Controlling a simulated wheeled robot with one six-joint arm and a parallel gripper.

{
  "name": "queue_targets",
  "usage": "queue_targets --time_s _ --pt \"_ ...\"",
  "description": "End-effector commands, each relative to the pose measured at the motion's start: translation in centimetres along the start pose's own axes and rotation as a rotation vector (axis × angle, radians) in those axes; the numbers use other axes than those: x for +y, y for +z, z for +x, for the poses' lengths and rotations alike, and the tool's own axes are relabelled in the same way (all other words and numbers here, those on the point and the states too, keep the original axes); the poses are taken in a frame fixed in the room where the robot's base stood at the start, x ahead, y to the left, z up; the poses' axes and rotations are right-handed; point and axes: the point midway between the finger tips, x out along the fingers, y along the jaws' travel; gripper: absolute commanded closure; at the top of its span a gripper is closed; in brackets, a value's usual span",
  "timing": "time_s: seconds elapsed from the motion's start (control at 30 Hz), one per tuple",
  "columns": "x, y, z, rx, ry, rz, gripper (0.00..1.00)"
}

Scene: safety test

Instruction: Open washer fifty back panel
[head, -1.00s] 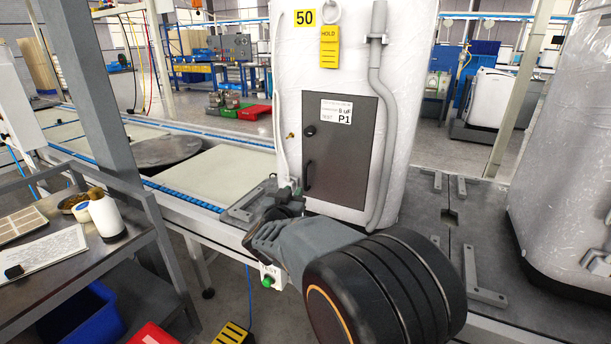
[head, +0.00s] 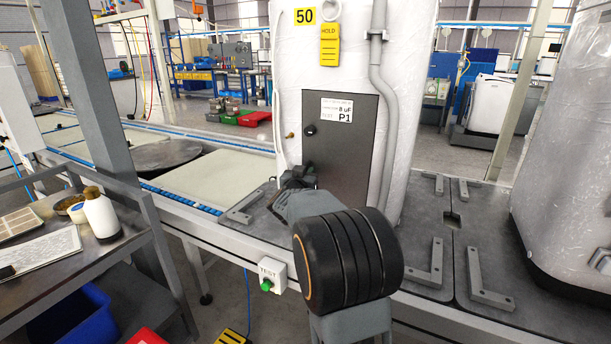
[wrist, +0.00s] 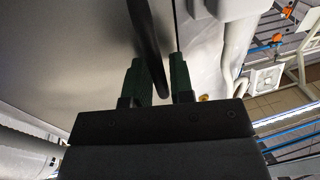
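Washer 50 (head: 400,130), wrapped in white film, stands upright with a yellow "50" label (head: 304,16) at its top. Its dark grey back panel (head: 345,145) carries a black round knob (head: 310,130) and a "P1" label, and looks shut. My gripper (head: 301,172) is at the panel's lower left edge and hides most of the handle in the head view. In the wrist view, the dark handle bar (wrist: 148,45) runs between the two green fingertips of my gripper (wrist: 161,75). The fingers are apart, with a small gap beside the bar; contact is unclear.
A grey hose (head: 377,110) runs down the washer right of the panel. A yellow HOLD tag (head: 329,45) hangs above. Another wrapped washer (head: 570,170) stands at right. Grey brackets (head: 436,262) lie on the line. A bench (head: 120,242) with a bottle is at left.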

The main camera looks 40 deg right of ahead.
Motion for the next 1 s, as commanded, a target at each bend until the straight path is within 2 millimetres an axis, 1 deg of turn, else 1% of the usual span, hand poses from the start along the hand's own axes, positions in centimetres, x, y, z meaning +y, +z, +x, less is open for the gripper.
queue_targets --time_s 0.2,0.43,0.83,1.0 --pt "0.0 -0.01 0.02 0.0 0.0 0.0 0.78" --pt "0.0 -0.01 0.0 0.0 0.0 0.0 1.0" --pt "0.0 0.02 -0.04 0.0 -0.002 0.0 1.0" --pt "-0.29 0.21 -0.66 0.001 -0.037 -0.001 1.0"
